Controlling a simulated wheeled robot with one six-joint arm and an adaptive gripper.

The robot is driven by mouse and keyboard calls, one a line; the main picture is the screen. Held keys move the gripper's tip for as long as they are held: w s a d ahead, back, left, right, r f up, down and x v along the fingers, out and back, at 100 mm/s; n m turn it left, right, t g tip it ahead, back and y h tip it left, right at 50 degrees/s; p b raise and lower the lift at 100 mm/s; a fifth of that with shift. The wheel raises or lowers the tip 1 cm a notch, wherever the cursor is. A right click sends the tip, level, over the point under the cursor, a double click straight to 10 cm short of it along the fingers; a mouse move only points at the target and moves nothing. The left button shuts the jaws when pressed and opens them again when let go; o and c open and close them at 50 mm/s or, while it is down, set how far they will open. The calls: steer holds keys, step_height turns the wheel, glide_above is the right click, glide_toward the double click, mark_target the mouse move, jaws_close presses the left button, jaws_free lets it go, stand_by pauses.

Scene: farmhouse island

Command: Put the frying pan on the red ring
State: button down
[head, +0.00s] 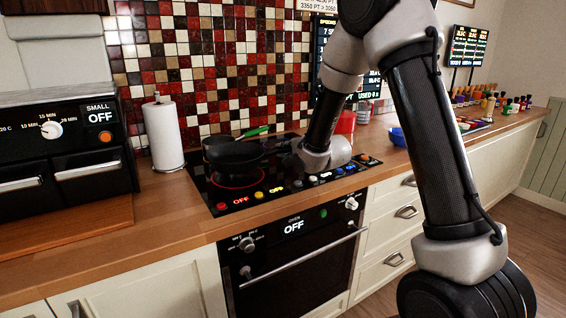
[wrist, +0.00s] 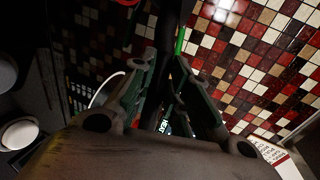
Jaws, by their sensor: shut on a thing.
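The black frying pan (head: 236,154) is at the left part of the cooktop, over the far side of the red ring (head: 237,182). The ring's near edge shows below the pan; I cannot tell whether the pan touches the glass. My gripper (head: 287,148), at the pan's right, is shut on its dark handle. In the wrist view, my gripper (wrist: 163,75) has its fingers on either side of the dark handle (wrist: 172,30). A small piece of red ring shows at the top edge there.
A green handle (head: 256,131) lies behind the pan, with a dark vessel partly hidden. A paper towel roll (head: 163,133) stands left of the cooktop (head: 205,190). The tiled wall (head: 215,75) is close behind. A blue bowl (head: 398,136) stands to the right.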

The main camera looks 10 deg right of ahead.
steer(key=shift+f, duration=2.05)
steer(key=c, duration=1.4)
jaws_free()
steer(key=shift+o, duration=0.2)
